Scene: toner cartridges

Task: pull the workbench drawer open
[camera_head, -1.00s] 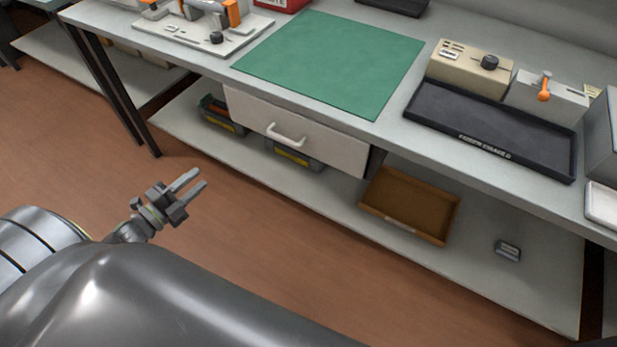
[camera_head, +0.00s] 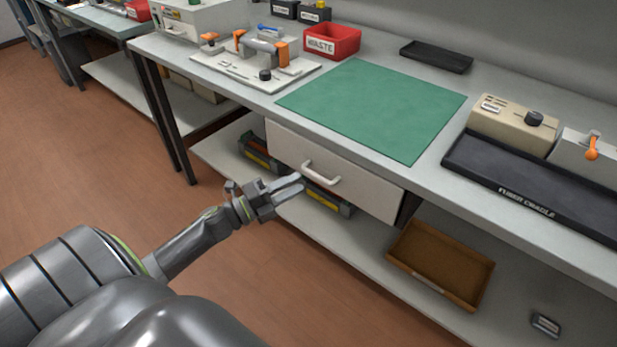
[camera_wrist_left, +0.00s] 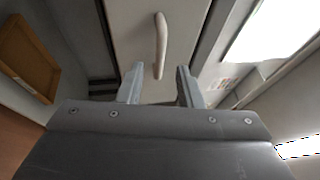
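The white workbench drawer (camera_head: 365,190) hangs under the bench top, below the green mat, and looks shut. Its pale bar handle (camera_head: 321,173) is on the drawer front. My left gripper (camera_head: 291,188) is just in front of the handle, to its lower left in the head view. In the left wrist view, the gripper's two fingers (camera_wrist_left: 159,86) are spread apart with nothing between them. The handle (camera_wrist_left: 161,45) is beyond the fingertips, in line with the gap, against the drawer front (camera_wrist_left: 135,40). My right gripper is not in view.
The bench top holds a green mat (camera_head: 375,108), a red waste bin (camera_head: 332,41), a white fixture (camera_head: 255,75) and a black fuser cradle tray (camera_head: 530,185). The lower shelf holds a brown tray (camera_head: 440,264) and cartridges (camera_head: 330,203). The floor before the bench is clear.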

